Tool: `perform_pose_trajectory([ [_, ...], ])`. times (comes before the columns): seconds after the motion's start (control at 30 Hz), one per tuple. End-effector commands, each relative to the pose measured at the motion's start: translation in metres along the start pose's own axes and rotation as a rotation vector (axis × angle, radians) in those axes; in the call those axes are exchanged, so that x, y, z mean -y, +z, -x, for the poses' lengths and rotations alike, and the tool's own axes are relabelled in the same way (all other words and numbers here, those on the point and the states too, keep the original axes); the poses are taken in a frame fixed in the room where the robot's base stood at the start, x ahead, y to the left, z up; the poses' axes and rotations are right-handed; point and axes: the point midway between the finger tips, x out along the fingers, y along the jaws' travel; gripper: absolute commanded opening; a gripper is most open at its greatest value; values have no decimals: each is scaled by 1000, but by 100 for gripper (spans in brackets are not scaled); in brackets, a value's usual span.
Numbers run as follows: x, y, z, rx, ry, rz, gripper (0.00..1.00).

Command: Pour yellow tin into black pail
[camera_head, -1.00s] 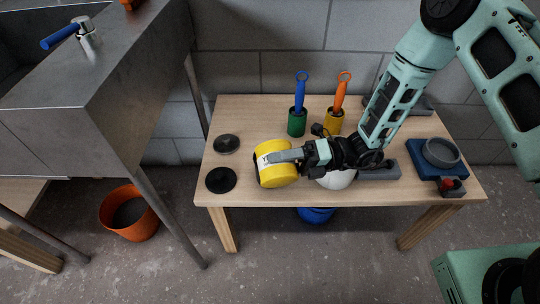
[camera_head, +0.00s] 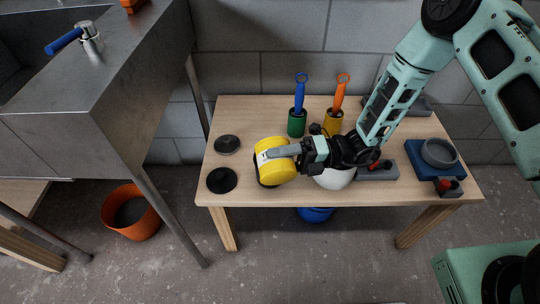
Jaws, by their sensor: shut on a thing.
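The yellow tin (camera_head: 275,172) is in my gripper (camera_head: 284,153) over the front left part of the wooden table. The tin is tilted, and a dark edge shows on its lower side. My gripper is shut on it, with a grey finger across its upper side. I cannot tell whether anything is coming out of the tin. I cannot make out a black pail in this view.
Two dark discs (camera_head: 222,180) lie left of the tin. A white rounded thing (camera_head: 336,180) is partly hidden under my wrist. Green and yellow pots (camera_head: 297,122) with handled tools stand behind. A blue block (camera_head: 420,155) is at right. An orange bucket (camera_head: 130,215) stands on the floor.

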Motion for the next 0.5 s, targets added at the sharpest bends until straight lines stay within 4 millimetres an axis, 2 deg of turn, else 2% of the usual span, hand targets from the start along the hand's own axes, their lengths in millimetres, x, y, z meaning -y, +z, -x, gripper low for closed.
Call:
perform_pose_trajectory([
  [0.5, -2, 6, 0, 1, 2, -45, 36],
])
